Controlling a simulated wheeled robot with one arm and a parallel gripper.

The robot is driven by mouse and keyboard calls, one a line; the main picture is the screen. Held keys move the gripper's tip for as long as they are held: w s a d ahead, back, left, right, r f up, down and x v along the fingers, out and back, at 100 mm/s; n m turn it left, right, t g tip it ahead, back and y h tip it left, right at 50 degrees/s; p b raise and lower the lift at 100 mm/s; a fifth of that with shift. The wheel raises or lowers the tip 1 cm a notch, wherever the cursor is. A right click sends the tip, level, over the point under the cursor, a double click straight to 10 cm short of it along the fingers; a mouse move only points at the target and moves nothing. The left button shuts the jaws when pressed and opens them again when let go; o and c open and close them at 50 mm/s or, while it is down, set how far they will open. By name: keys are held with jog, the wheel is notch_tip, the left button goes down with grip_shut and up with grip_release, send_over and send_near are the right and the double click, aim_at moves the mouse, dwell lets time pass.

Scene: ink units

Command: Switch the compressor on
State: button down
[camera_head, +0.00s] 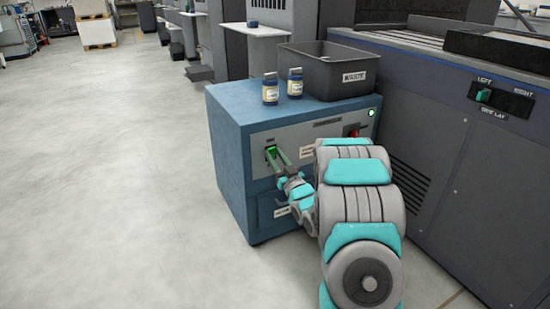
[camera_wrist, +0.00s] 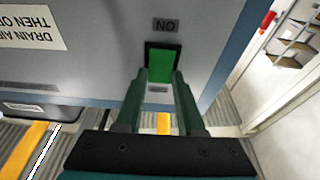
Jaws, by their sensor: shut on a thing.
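The compressor (camera_head: 228,165) is a blue cabinet with a grey front panel. A green switch (camera_head: 270,151) sits at the left of this panel. It also shows in the wrist view (camera_wrist: 162,60) in a dark frame, beside an upside-down "ON" label (camera_wrist: 165,25). My gripper (camera_head: 276,158) is at the switch, its two green fingers shut on it; the fingertips (camera_wrist: 162,74) lie at the switch's edge in the wrist view. A green lamp (camera_head: 372,113) glows at the panel's upper right. A red control (camera_head: 352,131) is partly hidden behind my arm.
Two small jars (camera_head: 270,89) (camera_head: 295,82) and a dark labelled bin (camera_head: 325,72) stand on the cabinet top. A large grey machine (camera_head: 460,150) with a left/right switch (camera_head: 483,95) stands at the right. The floor (camera_head: 100,180) at the left is clear.

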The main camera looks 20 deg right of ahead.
jog(key=c, duration=0.5)
grip_release()
jog(key=shift+s, duration=0.1)
jog(key=v, duration=0.7)
jog(key=shift+s+f, duration=0.1)
jog(key=shift+s, duration=0.2)
